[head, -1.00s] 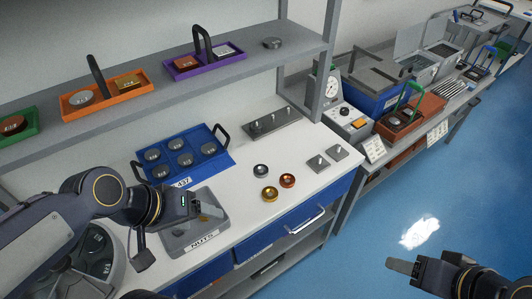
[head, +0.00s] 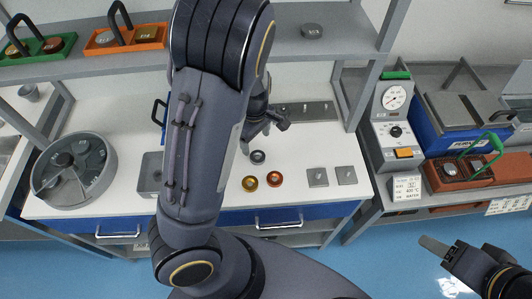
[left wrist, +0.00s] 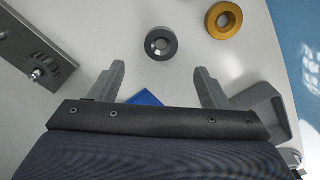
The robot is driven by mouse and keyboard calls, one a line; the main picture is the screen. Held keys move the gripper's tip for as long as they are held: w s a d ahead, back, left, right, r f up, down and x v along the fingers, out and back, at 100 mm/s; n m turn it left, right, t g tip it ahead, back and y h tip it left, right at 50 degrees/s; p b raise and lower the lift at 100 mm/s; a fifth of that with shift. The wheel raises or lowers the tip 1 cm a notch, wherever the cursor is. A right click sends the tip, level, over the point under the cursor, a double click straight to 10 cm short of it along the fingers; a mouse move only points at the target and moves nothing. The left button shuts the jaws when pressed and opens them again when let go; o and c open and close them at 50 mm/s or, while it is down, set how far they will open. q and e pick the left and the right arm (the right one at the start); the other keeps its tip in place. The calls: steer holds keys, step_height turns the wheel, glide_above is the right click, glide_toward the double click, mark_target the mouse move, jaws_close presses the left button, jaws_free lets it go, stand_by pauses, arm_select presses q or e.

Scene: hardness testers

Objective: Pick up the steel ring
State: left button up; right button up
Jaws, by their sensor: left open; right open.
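The steel ring (head: 258,156) is a small dark grey ring lying flat on the white worktop. In the left wrist view the steel ring (left wrist: 161,44) lies just beyond my open fingertips, roughly midway between them and clear of both. My left gripper (head: 270,128) is right by the ring in the head view, open and empty. Its two fingers also show in the left wrist view (left wrist: 159,70). My right gripper (head: 434,246) is open and empty over the floor at the lower right, away from the worktop.
A brass ring (head: 250,182) and a copper ring (head: 274,179) lie close in front of the steel ring. A grey plate with studs (head: 308,111) lies behind, and two small square plates (head: 318,177) lie right. A shelf (head: 290,48) overhangs the back. My left arm hides much of the worktop.

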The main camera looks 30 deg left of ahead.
mark_target(257, 153)
arm_select(q)
steer(key=f, duration=0.7)
steer(key=shift+s+d+f+b, duration=0.15)
steer(key=shift+d+f+b, duration=0.05)
steer(key=shift+b, duration=0.1)
steer(key=c, duration=1.2)
steer(key=shift+r, duration=0.1)
